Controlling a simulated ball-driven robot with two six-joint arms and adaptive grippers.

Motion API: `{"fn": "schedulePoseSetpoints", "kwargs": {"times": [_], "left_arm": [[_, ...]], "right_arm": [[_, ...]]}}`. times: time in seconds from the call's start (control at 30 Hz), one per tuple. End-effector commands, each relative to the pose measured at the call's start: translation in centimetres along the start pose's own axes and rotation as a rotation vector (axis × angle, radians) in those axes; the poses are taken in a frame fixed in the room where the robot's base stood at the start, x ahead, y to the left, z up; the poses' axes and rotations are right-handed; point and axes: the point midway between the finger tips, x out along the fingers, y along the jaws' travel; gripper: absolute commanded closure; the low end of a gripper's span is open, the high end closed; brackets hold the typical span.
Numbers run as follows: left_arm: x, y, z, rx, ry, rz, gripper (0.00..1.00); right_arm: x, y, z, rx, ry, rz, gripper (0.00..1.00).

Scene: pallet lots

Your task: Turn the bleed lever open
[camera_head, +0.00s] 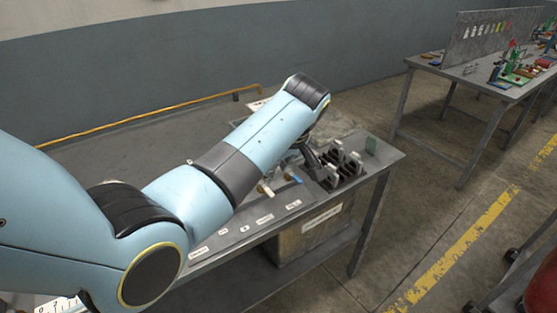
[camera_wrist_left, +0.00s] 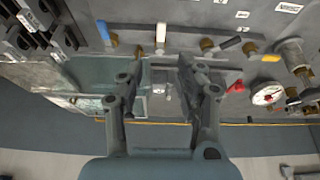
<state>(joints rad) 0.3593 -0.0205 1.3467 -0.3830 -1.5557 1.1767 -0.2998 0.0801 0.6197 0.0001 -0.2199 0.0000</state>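A panel bench top carries several small valve levers, and I cannot read which is labelled bleed. In the left wrist view a white lever (camera_wrist_left: 161,33) on a brass fitting lies just beyond my left gripper (camera_wrist_left: 157,66), between the lines of its fingers. The left gripper's fingers are apart with nothing visibly held. In the head view my arm hides part of the panel. The right gripper is out of view.
Black blocks with white handles (camera_head: 352,160) stand at the bench's right end, close to my left gripper. A round gauge (camera_wrist_left: 267,95) sits right in the wrist view. A second bench (camera_head: 480,75) with an upright board stands beyond. Open floor lies between the benches.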

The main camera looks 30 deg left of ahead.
Motion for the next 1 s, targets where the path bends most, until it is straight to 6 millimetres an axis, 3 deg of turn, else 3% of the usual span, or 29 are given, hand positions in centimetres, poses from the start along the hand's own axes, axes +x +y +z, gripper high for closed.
{"fn": "schedulePoseSetpoints", "kwargs": {"times": [0.23,0.8,0.9,1.0], "left_arm": [[-2.7,0.0,0.0,0.0,0.0,0.0,0.64],[-2.8,-0.1,0.0,0.003,0.0,-0.001,0.64],[-2.4,-1.4,0.5,0.047,-0.007,0.006,0.64],[-1.6,-4.8,1.9,0.175,-0.024,0.033,0.64]], "right_arm": [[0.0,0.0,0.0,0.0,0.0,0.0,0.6],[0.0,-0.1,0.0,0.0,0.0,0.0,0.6],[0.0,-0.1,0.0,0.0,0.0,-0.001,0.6],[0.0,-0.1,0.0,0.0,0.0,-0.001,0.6]]}}
